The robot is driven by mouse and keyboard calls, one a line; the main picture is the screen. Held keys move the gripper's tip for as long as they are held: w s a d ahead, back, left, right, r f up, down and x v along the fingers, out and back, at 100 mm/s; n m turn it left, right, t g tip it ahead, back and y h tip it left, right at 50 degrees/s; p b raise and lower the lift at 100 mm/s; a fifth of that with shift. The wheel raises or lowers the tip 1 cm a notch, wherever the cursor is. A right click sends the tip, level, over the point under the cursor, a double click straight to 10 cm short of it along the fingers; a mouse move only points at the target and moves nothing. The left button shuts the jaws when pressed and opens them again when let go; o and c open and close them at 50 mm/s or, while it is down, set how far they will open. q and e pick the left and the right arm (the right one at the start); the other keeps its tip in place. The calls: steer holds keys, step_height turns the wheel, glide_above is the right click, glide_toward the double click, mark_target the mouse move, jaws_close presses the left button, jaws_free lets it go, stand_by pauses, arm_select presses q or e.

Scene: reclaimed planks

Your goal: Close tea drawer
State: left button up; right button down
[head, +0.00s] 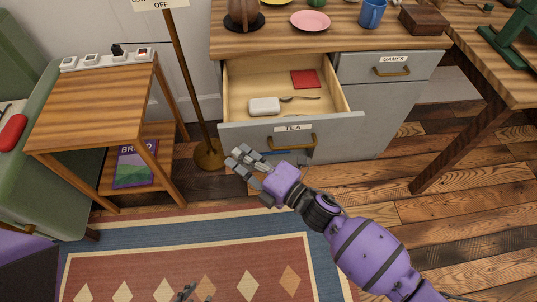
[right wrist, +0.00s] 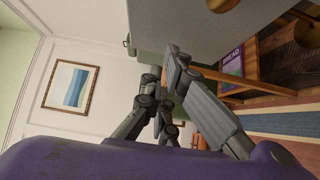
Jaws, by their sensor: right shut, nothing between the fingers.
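The tea drawer (head: 345,128) is pulled open from the cabinet in the head view. Its grey front bears a TEA label and a brass handle (head: 292,142). Inside lie a white box (head: 264,106), a spoon (head: 298,98) and a red flat item (head: 304,79). My right gripper (head: 240,158) is shut and empty, in front of the drawer's left end, left of the handle; I cannot tell whether it touches the front. Its fingers also show in the right wrist view (right wrist: 172,75). Grey fingertips of my left gripper (head: 187,292) show at the bottom edge, mostly out of frame.
The closed games drawer (head: 420,68) is to the right. A pink plate (head: 310,20), blue mug (head: 372,13) and wooden box (head: 424,20) stand on the countertop. A sign pole (head: 185,80) and side table (head: 95,105) are at left. Open floor and a rug (head: 200,250) lie in front.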

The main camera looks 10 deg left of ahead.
arm_select(q)
steer(key=shift+w+r, duration=0.15)
arm_select(e)
steer(key=shift+w+a, duration=0.2)
steer(key=shift+w, duration=0.4)
